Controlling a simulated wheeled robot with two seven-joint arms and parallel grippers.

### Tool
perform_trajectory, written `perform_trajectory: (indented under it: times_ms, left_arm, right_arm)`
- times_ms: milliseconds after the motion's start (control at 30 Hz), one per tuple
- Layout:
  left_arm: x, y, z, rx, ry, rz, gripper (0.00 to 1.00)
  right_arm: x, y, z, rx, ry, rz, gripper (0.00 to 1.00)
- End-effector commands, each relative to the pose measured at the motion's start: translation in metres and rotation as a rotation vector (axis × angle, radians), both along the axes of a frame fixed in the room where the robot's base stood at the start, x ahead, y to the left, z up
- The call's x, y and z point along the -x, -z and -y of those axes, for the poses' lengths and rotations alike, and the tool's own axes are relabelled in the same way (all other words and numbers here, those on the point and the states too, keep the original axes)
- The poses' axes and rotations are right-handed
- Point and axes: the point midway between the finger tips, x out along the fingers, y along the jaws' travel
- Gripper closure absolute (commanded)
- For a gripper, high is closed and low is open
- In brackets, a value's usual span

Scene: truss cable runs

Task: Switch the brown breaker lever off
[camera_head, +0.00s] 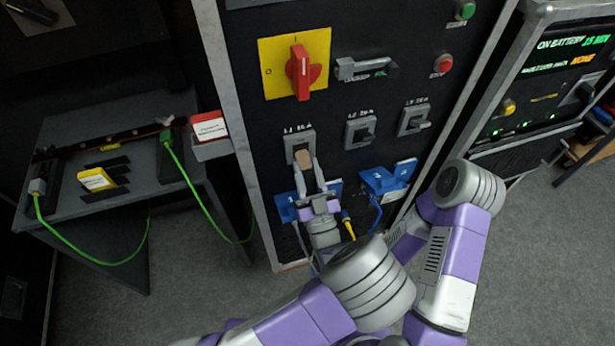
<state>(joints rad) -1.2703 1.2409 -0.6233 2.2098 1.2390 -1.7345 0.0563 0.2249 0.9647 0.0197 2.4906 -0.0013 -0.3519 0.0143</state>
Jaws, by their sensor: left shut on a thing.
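The brown breaker lever (302,157) sits in the grey breaker housing labelled L1 (298,138) on the black cabinet panel, below the red rotary switch. My left gripper (304,172) reaches up to it from below, with its two fingers on the lever. It is shut on the lever and hides its lower part. My right arm shows at the lower right, but its gripper is not in view.
Two grey breakers, L2 (360,132) and L3 (414,120), stand to the right. Above are the red rotary switch (303,72) on its yellow plate and a grey handle (362,69). Blue connectors (388,179) sit below. A side table (120,180) with green cables stands left.

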Motion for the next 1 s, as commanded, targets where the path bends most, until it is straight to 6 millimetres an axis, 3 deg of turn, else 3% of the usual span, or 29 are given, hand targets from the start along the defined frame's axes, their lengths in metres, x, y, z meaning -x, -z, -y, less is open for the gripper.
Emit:
perform_trajectory:
  times_ms: [300,800,833,1000]
  left_arm:
    - [-0.0029,0.0065,-0.001,-0.033,0.0,0.094,0.96]
    - [-0.0034,0.0063,-0.0011,-0.037,-0.001,0.111,0.96]
    - [-0.0034,0.0063,-0.0011,-0.037,-0.001,0.111,0.63]
    - [-0.0033,0.0062,-0.0011,-0.037,-0.001,0.111,0.4]
  right_arm:
    - [-0.0002,0.0076,0.0,0.0,0.0,0.0,0.51]
    - [-0.0002,0.0081,0.0,0.0,0.0,0.0,0.51]
    - [-0.0002,0.0081,0.0,0.0,0.0,0.0,0.51]
    - [-0.0001,0.0082,-0.0001,0.0,0.0,0.0,0.51]
